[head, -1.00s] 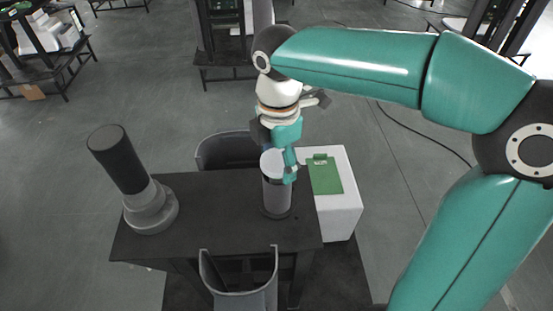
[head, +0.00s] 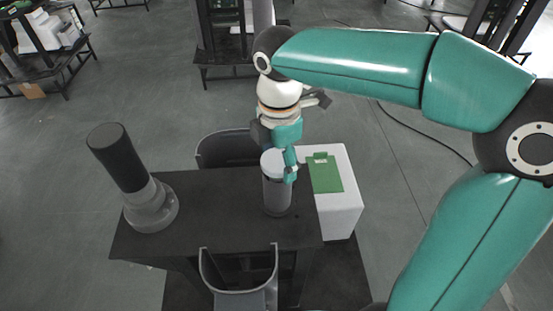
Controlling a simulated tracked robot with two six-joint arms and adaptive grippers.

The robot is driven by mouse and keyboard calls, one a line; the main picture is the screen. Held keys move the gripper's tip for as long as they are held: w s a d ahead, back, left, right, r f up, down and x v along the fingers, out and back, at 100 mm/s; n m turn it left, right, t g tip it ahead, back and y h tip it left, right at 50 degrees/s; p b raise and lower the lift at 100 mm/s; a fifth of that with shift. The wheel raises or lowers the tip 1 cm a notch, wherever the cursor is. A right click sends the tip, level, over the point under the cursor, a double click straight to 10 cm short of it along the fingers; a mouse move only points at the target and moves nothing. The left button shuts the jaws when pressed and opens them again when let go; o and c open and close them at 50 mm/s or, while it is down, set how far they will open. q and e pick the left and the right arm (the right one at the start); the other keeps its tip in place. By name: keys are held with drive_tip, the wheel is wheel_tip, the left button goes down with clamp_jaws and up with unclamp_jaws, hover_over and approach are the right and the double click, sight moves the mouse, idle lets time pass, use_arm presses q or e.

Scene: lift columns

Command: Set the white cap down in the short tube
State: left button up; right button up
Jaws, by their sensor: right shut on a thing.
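The short tube (head: 277,197) is a grey cylinder standing upright on the dark table, right of its middle. The white cap (head: 270,161) is at the tube's top end. From this angle I cannot tell whether it sits in the tube or is held just above it. My right gripper (head: 287,168) comes down from above and behind, shut on the cap at its right side. The fingers hide part of the cap and the tube's upper right edge. My left gripper is not in view.
A taller column (head: 127,168) with a dark top and grey stepped base stands at the table's (head: 225,222) left end. A white box (head: 337,214) with a green clipboard (head: 325,175) is right of the table. Chairs stand behind (head: 222,147) and in front (head: 243,297).

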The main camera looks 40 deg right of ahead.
drive_tip(key=shift+f, duration=0.3)
idle(0.6)
drive_tip(key=o, duration=1.2)
drive_tip(key=shift+r, duration=0.1)
wheel_tip(320, 180, up, 7)
drive_tip(key=p, duration=0.6)
drive_tip(key=shift+s, duration=0.1)
